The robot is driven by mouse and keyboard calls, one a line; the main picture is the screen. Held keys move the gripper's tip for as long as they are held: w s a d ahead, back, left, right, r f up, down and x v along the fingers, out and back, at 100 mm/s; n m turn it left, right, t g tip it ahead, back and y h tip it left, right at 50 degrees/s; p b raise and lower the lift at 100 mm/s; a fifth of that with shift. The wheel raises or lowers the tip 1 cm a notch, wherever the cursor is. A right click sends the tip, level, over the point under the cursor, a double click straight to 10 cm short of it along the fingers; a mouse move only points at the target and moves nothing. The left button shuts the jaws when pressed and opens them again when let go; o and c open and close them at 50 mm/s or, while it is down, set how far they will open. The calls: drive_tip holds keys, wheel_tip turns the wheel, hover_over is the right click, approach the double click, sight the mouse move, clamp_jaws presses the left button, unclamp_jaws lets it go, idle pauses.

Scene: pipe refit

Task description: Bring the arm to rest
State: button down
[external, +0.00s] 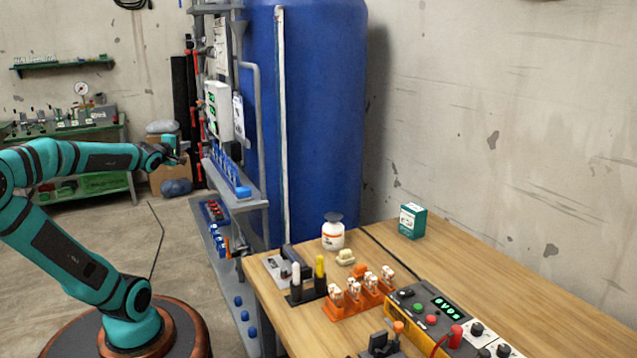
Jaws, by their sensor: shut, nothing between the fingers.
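My gripper (181,152) is at the end of my teal and black arm (100,156), left of centre in the external view. The upper arm link runs level to the right from the elbow at the left edge. The gripper is small in the picture, shut and empty. It is in the air in front of the pipe rack (240,165), and a gap to the rack shows in this view. How deep that gap is, I cannot tell.
A large blue tank (325,120) stands behind the rack. A wooden table (480,260) at right holds a white jar (333,235), a green box (412,221), an orange rack (350,300) and a meter unit (430,310). A green bench (85,165) stands at back left. Floor between is open.

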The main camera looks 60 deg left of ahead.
idle(0.5)
drive_tip(key=w+d+r+m+t+h, duration=0.1)
drive_tip(key=d+r+m+h, duration=0.4)
drive_tip(key=d+m, duration=0.8)
drive_tip(key=w+d+r+m+t+h, duration=0.1)
drive_tip(key=d+r+m+t+h, duration=0.3)
drive_tip(key=d+m, duration=0.9)
drive_tip(key=d+r+h, duration=0.2)
drive_tip(key=d+h, duration=0.1)
drive_tip(key=d, duration=0.3)
drive_tip(key=shift+d, duration=0.3)
drive_tip(key=shift+f, duration=0.1)
idle(1.1)
